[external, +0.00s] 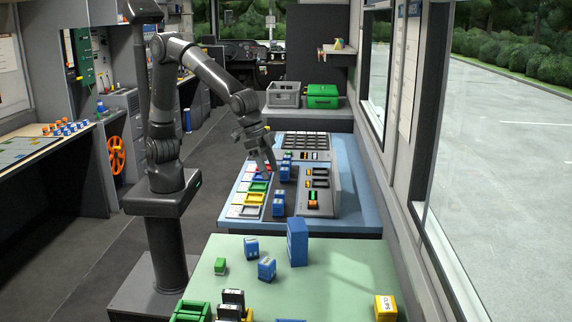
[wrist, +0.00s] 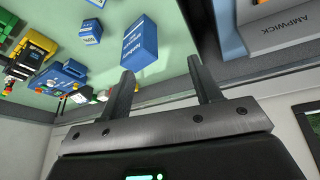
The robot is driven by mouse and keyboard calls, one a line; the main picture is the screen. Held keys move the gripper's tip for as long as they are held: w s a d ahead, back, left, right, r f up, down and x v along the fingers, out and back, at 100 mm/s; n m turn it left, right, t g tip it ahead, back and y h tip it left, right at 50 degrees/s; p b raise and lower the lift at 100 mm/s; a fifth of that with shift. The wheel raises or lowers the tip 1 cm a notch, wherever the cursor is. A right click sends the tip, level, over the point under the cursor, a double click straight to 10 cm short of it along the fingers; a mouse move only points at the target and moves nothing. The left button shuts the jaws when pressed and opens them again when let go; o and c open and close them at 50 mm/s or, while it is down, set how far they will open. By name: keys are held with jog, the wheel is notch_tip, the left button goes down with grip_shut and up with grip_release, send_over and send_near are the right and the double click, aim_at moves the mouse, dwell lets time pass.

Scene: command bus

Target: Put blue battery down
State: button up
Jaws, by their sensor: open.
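Several small blue blocks with pale labels could be the blue battery; I cannot tell which one it is. On the console, one blue block (external: 284,171) is close to my gripper and another blue block (external: 279,203) stands nearer the camera. My gripper (external: 271,168) points down over the console. The wrist view shows its two fingers (wrist: 162,90) apart with nothing gripped between them. Beyond the fingers is a larger blue box (wrist: 139,43), which stands on the green table in the external view (external: 297,242). Whether my gripper touches the nearest block is unclear.
The blue console (external: 351,205) has coloured frames, dark slots and raised panels. The green table (external: 335,280) holds two more blue blocks (external: 251,248), a green block (external: 220,266) and a yellow block (external: 385,308). A grey crate (external: 283,97) and green case (external: 322,97) stand behind.

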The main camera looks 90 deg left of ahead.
jog(key=s+a+r+n, duration=0.1)
jog(key=s+a+r, duration=0.3)
jog(key=a, duration=0.6)
jog(key=s+a+r, duration=0.3)
jog(key=s+a, duration=0.1)
jog(key=a, duration=0.5)
jog(key=s+a+f+n+t+y, duration=0.1)
jog(key=s+a, duration=1.1)
jog(key=s, duration=0.3)
jog(key=shift+s+a+n+t+y, duration=0.25)
jog(key=shift+a+n+t+y, duration=0.05)
jog(key=shift+n+y, duration=0.1)
